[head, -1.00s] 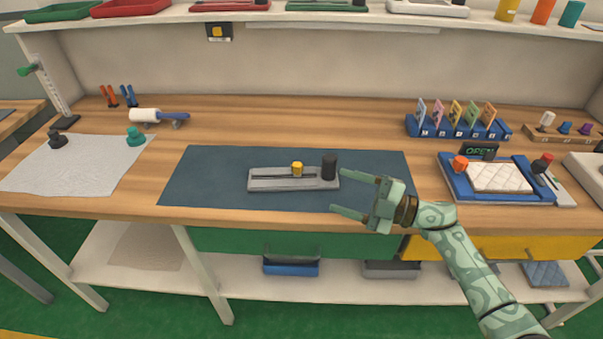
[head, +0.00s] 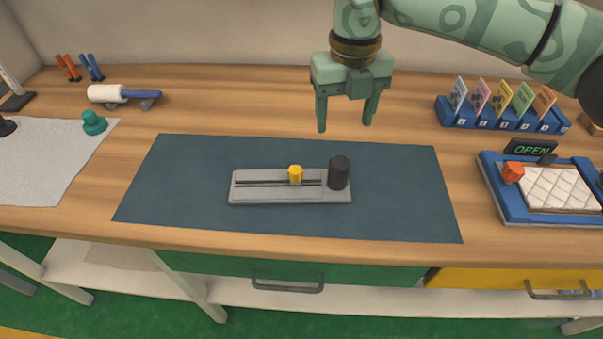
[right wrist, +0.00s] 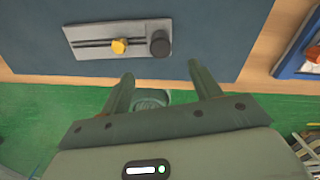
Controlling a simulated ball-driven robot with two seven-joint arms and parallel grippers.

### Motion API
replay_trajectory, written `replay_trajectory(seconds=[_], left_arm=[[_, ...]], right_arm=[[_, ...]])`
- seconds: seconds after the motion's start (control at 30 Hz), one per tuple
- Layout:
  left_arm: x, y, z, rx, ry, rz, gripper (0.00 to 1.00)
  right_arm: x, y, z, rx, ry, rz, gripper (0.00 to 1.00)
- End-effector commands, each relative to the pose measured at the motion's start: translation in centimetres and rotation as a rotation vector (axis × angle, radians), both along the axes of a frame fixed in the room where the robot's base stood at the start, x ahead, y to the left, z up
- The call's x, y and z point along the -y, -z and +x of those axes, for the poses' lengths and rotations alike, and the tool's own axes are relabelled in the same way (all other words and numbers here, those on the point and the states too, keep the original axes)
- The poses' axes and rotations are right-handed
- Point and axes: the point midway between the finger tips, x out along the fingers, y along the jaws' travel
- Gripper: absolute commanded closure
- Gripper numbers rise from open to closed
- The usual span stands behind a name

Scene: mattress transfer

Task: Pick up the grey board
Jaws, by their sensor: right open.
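The grey board (head: 260,194) lies flat on the dark blue mat (head: 180,180) in the middle of the table. It has a dark slot with a yellow knob (head: 295,174) and a black cylinder (head: 339,172) at its right end. It also shows in the right wrist view (right wrist: 95,33), with the yellow knob and black cylinder. My right gripper (head: 346,122) is open and empty, pointing down, above and behind the board's right end in the head view. Its fingers show apart in the right wrist view (right wrist: 160,82). My left gripper is not in view.
A blue tray with a white quilted pad (head: 560,190) and an orange knob stands at right, below an OPEN sign (head: 530,147). A card rack (head: 500,115) is behind it. A white roller (head: 107,94) and grey cloth (head: 50,165) are at left. The mat around the board is clear.

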Motion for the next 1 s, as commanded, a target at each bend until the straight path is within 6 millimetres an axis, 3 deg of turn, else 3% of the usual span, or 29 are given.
replay_trajectory(seconds=[0.1,0.3,0.57,0.83,1.0], left_arm=[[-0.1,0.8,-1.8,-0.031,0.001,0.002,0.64],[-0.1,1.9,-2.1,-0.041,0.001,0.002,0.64],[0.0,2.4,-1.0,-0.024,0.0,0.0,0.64],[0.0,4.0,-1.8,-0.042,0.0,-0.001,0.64],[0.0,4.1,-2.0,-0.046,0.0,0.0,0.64]], right_arm=[[0.0,3.5,0.0,-0.01,0.0,0.003,0.37],[0.0,8.1,0.0,-0.009,-0.001,0.005,0.37],[0.0,10.2,0.0,-0.006,-0.001,0.007,0.37],[0.2,14.3,-0.1,-0.01,-0.001,0.006,0.37],[0.2,15.2,-0.1,-0.005,-0.001,0.007,0.37]])
